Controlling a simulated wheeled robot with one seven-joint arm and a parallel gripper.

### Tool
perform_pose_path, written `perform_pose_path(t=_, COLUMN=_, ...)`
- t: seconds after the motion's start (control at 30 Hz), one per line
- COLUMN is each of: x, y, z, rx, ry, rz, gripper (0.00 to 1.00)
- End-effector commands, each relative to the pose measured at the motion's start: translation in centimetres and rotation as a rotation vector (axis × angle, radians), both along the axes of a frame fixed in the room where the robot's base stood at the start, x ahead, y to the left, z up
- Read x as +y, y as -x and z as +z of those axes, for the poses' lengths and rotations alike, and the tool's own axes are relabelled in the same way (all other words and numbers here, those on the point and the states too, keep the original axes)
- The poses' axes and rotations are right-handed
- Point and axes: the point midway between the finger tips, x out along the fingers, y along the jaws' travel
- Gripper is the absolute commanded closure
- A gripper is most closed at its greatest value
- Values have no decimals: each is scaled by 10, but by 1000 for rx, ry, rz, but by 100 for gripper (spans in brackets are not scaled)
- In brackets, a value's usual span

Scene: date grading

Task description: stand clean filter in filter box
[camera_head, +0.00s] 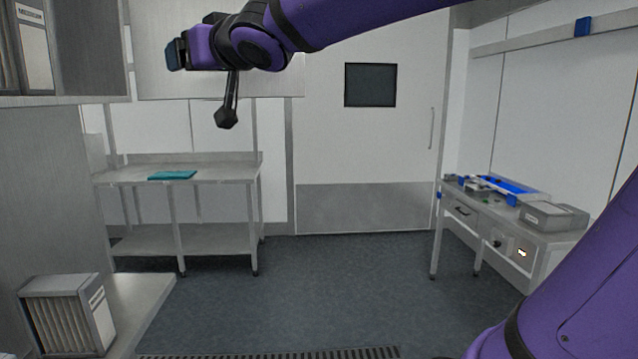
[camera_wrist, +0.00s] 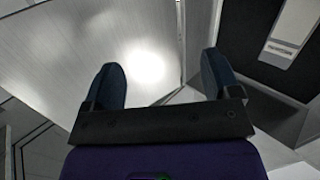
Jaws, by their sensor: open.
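A pleated filter (camera_head: 68,315) with grey folds and a pale labelled end stands upright on a metal ledge at the lower left in the head view. Another labelled filter-like unit (camera_head: 32,45) sits inside an open grey metal box (camera_head: 90,50) at the upper left. A pale labelled face (camera_wrist: 291,27) in a dark recess shows at the upper right in the wrist view. I cannot tell which filter is clean. My gripper (camera_head: 176,54) is raised to the right of the box; in the wrist view its fingers (camera_wrist: 162,78) are apart with nothing between them.
A flat metal panel (camera_head: 215,78) hangs behind my gripper. A steel table (camera_head: 225,172) with a teal cloth-like item (camera_head: 172,175) stands at the back left. A bench (camera_head: 545,236) with blue and grey equipment is at the right. The middle floor is clear.

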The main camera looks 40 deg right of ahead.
Motion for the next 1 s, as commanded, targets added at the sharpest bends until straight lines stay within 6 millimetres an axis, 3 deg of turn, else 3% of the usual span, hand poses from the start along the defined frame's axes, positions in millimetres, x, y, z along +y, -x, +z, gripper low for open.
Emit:
perform_pose_path(t=0.1, x=-40, y=43, z=-57, rx=195, ry=19, rz=-176, gripper=17)
perform_pose_path(t=0.23, x=-66, y=99, z=-129, rx=473, ry=31, rz=-267, gripper=17)
perform_pose_path(t=0.4, x=-66, y=173, z=-206, rx=814, ry=27, rz=-222, gripper=17)
perform_pose_path(t=0.5, x=-60, y=203, z=-233, rx=942, ry=18, rz=-163, gripper=17)
perform_pose_path(t=0.67, x=-53, y=225, z=-250, rx=1031, ry=11, rz=-107, gripper=17)
perform_pose_path(t=1.0, x=-52, y=226, z=-250, rx=1036, ry=11, rz=-103, gripper=17)
